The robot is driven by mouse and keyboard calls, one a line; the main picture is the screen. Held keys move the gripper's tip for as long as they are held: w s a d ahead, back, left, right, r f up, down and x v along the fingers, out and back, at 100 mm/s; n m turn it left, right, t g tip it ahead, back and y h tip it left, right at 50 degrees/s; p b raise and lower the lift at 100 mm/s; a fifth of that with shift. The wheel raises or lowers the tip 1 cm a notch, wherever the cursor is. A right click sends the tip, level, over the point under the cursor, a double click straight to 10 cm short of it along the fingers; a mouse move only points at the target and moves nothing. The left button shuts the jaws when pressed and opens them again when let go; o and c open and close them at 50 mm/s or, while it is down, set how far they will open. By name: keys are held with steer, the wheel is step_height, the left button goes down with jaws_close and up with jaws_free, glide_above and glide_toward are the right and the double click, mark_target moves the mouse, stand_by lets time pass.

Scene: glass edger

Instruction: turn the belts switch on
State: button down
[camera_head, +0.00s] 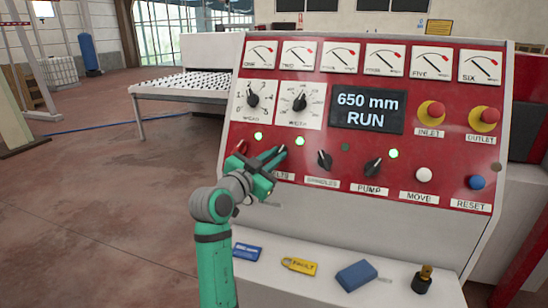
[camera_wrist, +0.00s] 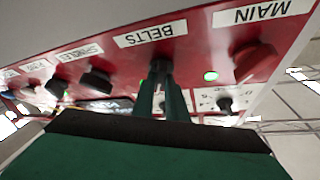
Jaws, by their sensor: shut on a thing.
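The belts switch (camera_head: 282,150) is a dark rotary knob on the red panel, mostly hidden by my gripper (camera_head: 272,160). In the wrist view, my gripper (camera_wrist: 164,78) has its two fingers closed around the knob, just below the upside-down BELTS label (camera_wrist: 157,33). The knob's exact angle is hidden. The belts lamp (camera_head: 300,141), up and right of the switch, glows green.
The red main knob (camera_head: 240,147) is close on the left, the spindles knob (camera_head: 325,159) on the right, then the pump knob (camera_head: 373,167). The main and pump lamps glow green; the spindles lamp (camera_head: 346,147) is dark. The display (camera_head: 367,110) reads "650 mm RUN". Loose items lie on the ledge below.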

steer(key=shift+a+r+m+g+h, duration=0.15)
steer(key=shift+m+g+h, duration=0.15)
steer(key=shift+m, duration=0.5)
steer(key=c, duration=1.8)
jaws_free()
steer(key=shift+o, duration=0.2)
steer(key=v, duration=1)
steer(key=shift+s+a, duration=0.25)
steer(key=shift+s, duration=0.1)
steer(key=shift+w, duration=0.1)
